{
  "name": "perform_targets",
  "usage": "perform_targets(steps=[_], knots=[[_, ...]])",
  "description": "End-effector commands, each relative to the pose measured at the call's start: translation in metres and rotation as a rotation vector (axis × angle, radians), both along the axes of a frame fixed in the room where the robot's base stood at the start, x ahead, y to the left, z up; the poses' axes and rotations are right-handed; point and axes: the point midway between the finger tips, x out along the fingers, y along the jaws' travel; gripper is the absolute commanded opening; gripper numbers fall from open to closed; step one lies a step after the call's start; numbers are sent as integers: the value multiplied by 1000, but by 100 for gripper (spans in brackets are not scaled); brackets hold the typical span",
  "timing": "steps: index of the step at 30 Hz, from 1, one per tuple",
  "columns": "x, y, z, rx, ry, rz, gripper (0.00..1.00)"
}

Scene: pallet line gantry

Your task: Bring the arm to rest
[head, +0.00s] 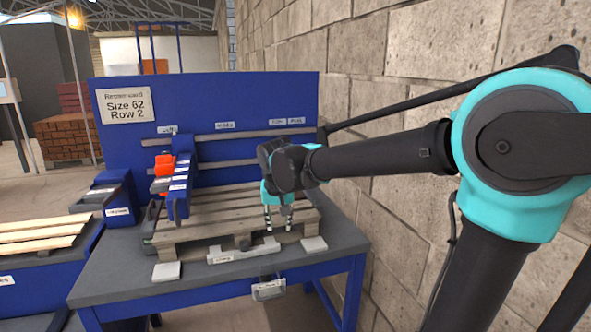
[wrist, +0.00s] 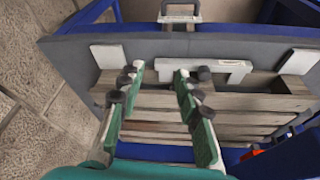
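My arm reaches out from the right in the head view, and my gripper (head: 278,222) hangs pointing down over the front right part of a wooden pallet (head: 185,232). In the wrist view my gripper (wrist: 160,80) shows two green fingers apart, with nothing between them. The pallet's slats (wrist: 160,128) lie beneath the fingers. Whether the fingertips touch the pallet cannot be told.
The pallet lies on a blue and grey bench (head: 120,270) with a blue back panel bearing a card (head: 126,105). A blue and orange unit (head: 178,185) stands over the pallet's left side. A pale labelled bar (head: 243,252) lies at the front. A block wall (head: 400,80) is close on the right.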

Motion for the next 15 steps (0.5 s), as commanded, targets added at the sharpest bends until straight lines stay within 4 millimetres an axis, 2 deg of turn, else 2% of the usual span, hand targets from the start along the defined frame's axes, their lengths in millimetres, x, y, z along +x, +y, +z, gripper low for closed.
perform_targets(steps=[1, 6, 9, 12, 15], knots=[[-6, -34, -17, 2, 2, -17, 34], [-41, -122, -70, 9, 0, -37, 34], [-71, -166, -102, 11, -5, -49, 34], [-104, -200, -130, 13, -12, -59, 34], [-133, -223, -153, 12, -22, -66, 34]])
